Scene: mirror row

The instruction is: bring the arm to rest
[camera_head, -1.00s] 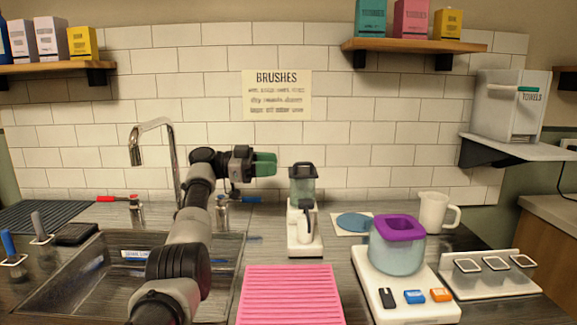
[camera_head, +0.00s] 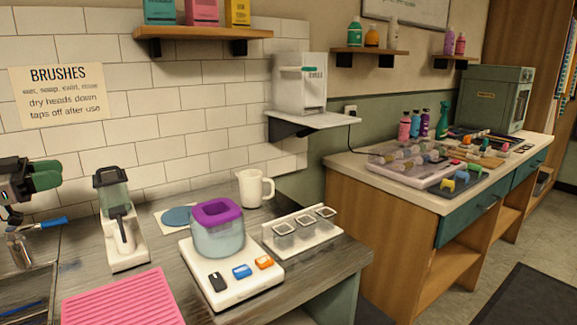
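My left gripper (camera_head: 46,174), dark with green finger pads, is at the left edge of the head view. It is raised above the counter in front of the tiled wall and points right. Nothing shows between its pads, which overlap in this view, so their gap cannot be judged. Most of my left arm is outside the picture. My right gripper and arm are not in view.
Near the gripper are a blue-handled brush (camera_head: 52,222) and a grey-and-white dispenser (camera_head: 120,220). A pink ribbed mat (camera_head: 122,298), white scale with purple-rimmed tub (camera_head: 218,235) and white mug (camera_head: 254,188) stand rightward. A second counter (camera_head: 430,195) holds bottles and trays. Open floor lies right.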

